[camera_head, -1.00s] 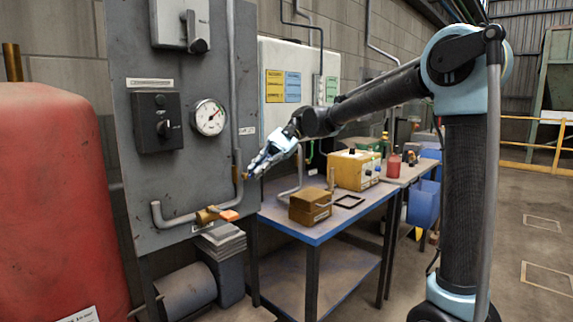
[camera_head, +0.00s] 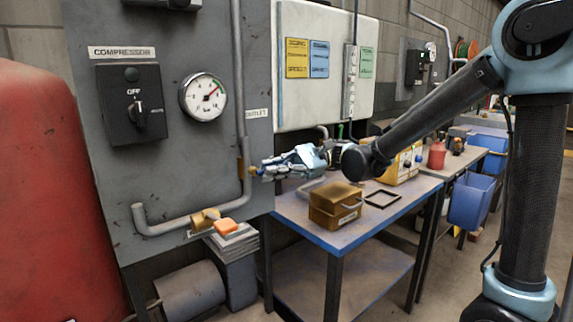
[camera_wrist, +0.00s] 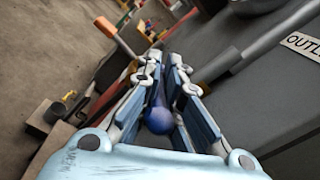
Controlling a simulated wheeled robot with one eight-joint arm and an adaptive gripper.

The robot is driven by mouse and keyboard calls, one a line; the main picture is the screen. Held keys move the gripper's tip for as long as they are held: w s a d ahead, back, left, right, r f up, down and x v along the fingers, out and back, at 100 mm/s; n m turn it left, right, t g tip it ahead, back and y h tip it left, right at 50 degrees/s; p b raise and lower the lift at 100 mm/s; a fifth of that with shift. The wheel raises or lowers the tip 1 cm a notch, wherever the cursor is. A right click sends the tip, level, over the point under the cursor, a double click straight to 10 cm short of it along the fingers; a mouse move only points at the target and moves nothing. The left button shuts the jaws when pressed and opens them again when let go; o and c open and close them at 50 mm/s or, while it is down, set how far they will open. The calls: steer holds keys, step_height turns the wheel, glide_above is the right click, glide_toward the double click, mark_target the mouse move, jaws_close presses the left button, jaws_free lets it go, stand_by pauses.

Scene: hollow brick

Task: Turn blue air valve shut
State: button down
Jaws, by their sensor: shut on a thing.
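The blue air valve handle, a blue lever with a round knob (camera_wrist: 159,119), lies between the two fingers of my gripper (camera_wrist: 165,68) in the wrist view. The fingers are shut on it. In the head view my gripper (camera_head: 262,172) reaches in from the right at the vertical grey pipe (camera_head: 240,110), beside a brass valve body (camera_head: 242,170). The fingers hide most of the handle there, so its angle to the pipe is hard to tell.
An orange-handled valve (camera_head: 226,226) sits on the lower pipe. The grey panel (camera_head: 165,185) carries a gauge (camera_head: 203,97) and a compressor switch (camera_head: 132,103). A blue-edged table (camera_head: 300,228) with a brown box (camera_head: 335,204) stands below my arm. A red tank (camera_head: 45,200) is at left.

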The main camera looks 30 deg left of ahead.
steer(key=shift+r+g, duration=0.1)
steer(key=shift+g, duration=0.2)
steer(key=c, duration=1.7)
jaws_free()
steer(key=shift+w+d, duration=0.1)
steer(key=v, duration=1.2)
steer(key=shift+d, duration=0.1)
